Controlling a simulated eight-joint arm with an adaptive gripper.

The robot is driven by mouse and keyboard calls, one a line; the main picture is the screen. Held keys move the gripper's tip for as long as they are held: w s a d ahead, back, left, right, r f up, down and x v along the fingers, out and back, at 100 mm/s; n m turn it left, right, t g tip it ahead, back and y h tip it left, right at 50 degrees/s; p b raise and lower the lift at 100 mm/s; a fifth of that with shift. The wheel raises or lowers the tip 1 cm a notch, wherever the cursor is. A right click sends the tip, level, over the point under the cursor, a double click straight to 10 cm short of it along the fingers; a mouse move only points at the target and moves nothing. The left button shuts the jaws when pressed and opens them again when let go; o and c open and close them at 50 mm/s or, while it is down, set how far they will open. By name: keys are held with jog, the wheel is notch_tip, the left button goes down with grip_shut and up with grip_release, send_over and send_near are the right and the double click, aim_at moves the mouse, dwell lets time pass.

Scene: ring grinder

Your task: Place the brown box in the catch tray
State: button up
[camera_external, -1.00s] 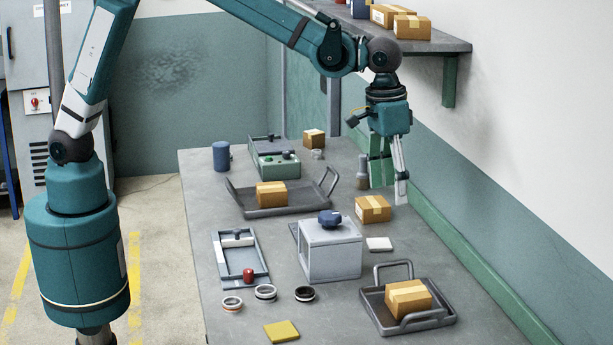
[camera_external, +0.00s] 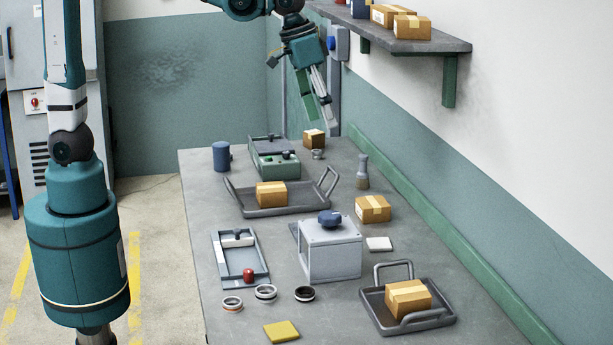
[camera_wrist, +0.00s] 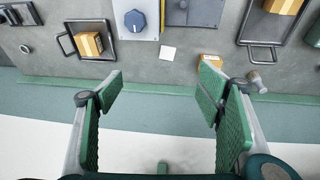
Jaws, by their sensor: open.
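Several brown boxes are in view. One loose box (camera_external: 373,208) sits on the table beside the wall; it also shows in the wrist view (camera_wrist: 209,63), partly behind my right finger. One box (camera_external: 271,194) sits in the far grey tray (camera_external: 290,209), another (camera_external: 408,299) in the near grey tray (camera_external: 441,323). A smaller box (camera_external: 314,139) stands at the far end. I cannot tell which tray is the catch tray. My gripper (camera_external: 322,118) is open and empty, raised above the table's far end. Its spread fingers show in the wrist view (camera_wrist: 161,84).
A grey housing with a blue knob (camera_external: 330,219) stands mid-table, with a white pad (camera_external: 379,244) beside it. A small bottle-like item (camera_external: 362,172) stands near the wall. A shelf (camera_external: 430,45) with boxes overhangs the right. Several rings lie at the front left.

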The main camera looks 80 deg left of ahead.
jog(key=s+a+f+t, duration=0.2)
jog(key=s+a, duration=0.8)
jog(key=s, duration=0.2)
jog(key=s+a+f+t+y, duration=0.1)
jog(key=s+a+t, duration=0.1)
jog(key=s+a, duration=0.9)
jog(key=shift+s+a+f, duration=0.25)
jog(key=shift+s+f, duration=0.15)
jog(key=shift+s, duration=0.8)
